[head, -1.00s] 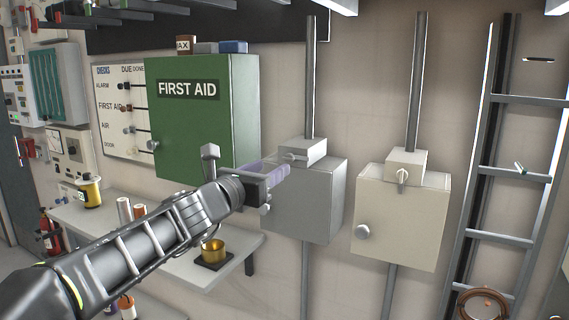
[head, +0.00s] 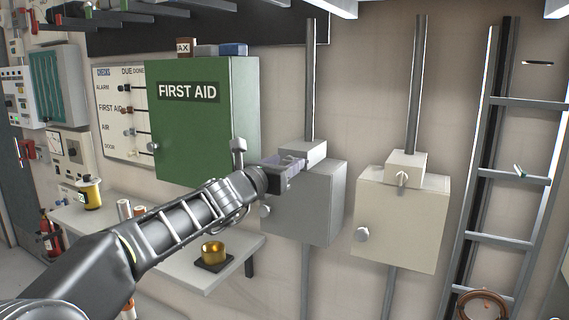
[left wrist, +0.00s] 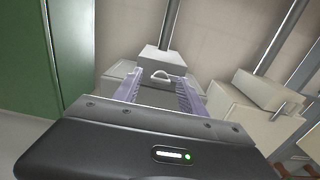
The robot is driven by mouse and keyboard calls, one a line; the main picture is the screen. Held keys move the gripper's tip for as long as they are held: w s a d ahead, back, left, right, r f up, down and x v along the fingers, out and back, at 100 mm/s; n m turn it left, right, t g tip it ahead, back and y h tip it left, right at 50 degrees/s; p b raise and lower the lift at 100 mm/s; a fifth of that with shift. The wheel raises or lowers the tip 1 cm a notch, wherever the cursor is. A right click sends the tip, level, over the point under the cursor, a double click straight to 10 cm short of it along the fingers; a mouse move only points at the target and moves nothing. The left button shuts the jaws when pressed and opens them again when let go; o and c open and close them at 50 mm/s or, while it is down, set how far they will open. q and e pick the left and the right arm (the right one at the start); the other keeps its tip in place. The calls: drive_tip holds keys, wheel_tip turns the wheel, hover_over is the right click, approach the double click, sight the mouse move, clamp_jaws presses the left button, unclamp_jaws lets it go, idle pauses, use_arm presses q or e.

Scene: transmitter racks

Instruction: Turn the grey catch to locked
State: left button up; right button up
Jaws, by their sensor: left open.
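The grey catch (left wrist: 157,76) is a small bow-shaped handle on the front of a small housing (left wrist: 160,61). The housing also shows in the head view (head: 305,150), on top of the grey wall box (head: 318,205). In the left wrist view the catch lies roughly crosswise, between and just ahead of my two purple fingers. My left gripper (head: 296,161) is open in front of the housing and hides the catch in the head view. I cannot tell whether the fingers touch it. My right gripper is not in view.
A cream box (head: 400,215) with a similar catch (head: 402,179) stands to the right. The green first aid cabinet (head: 200,125) is close on the left. A ladder (head: 515,170) stands at far right.

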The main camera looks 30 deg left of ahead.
use_arm(q)
drive_tip(key=shift+c, duration=0.2)
clamp_jaws()
idle(0.4)
